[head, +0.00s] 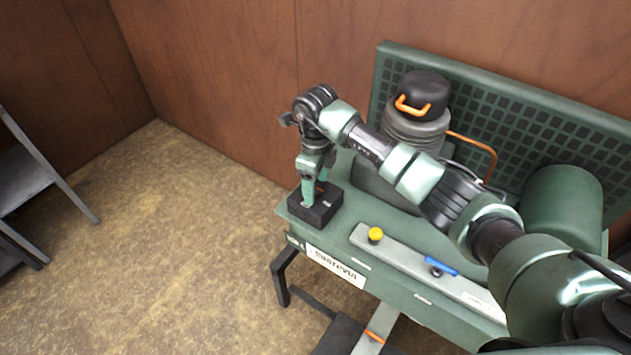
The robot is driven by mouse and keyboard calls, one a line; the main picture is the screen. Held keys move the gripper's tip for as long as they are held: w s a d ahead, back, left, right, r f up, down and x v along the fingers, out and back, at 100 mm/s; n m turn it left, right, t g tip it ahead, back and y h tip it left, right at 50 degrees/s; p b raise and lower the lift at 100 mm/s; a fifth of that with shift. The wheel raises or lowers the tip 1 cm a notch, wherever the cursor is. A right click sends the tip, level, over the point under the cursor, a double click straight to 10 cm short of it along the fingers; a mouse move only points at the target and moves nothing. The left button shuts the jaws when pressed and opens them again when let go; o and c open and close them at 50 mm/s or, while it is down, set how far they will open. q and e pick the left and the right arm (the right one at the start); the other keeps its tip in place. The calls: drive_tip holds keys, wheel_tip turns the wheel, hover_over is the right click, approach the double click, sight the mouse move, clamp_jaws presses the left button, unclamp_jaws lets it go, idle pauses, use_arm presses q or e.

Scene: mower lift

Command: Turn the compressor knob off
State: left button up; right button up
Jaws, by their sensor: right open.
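The compressor is a green unit on a stand, with a labelled front panel (335,268). A black box (322,212) sits at the left end of its top. My right gripper (314,198) points down at this black box, its fingers at the top of it. It is open. A small orange part (320,187) shows beside the fingers; whether it is a knob, and whether they touch it, I cannot tell. A yellow round knob (375,235) and a blue lever (441,266) stand on the grey strip, apart from the gripper. My left gripper is out of view.
A black-capped cylinder with an orange handle (413,104) and a green tank (562,205) stand behind my right arm. A green mesh panel (520,105) and wooden wall back them. A grey metal frame (30,170) is at far left. Floor between is clear.

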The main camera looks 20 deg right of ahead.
drive_tip(key=c, duration=1.3)
drive_tip(key=shift+c, duration=0.4)
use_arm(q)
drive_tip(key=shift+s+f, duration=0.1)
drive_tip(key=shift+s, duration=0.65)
use_arm(e)
drive_tip(key=m+b, duration=0.1)
drive_tip(key=m, duration=0.2)
drive_tip(key=shift+m, duration=0.4)
drive_tip(key=m+b, duration=0.1)
drive_tip(key=m, duration=0.3)
drive_tip(key=shift+w+m, duration=0.1)
drive_tip(key=shift+m, duration=0.2)
drive_tip(key=m, duration=0.4)
drive_tip(key=shift+b, duration=0.4)
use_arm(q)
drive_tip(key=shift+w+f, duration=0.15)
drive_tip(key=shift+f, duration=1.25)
use_arm(e)
drive_tip(key=shift+m, duration=2.8)
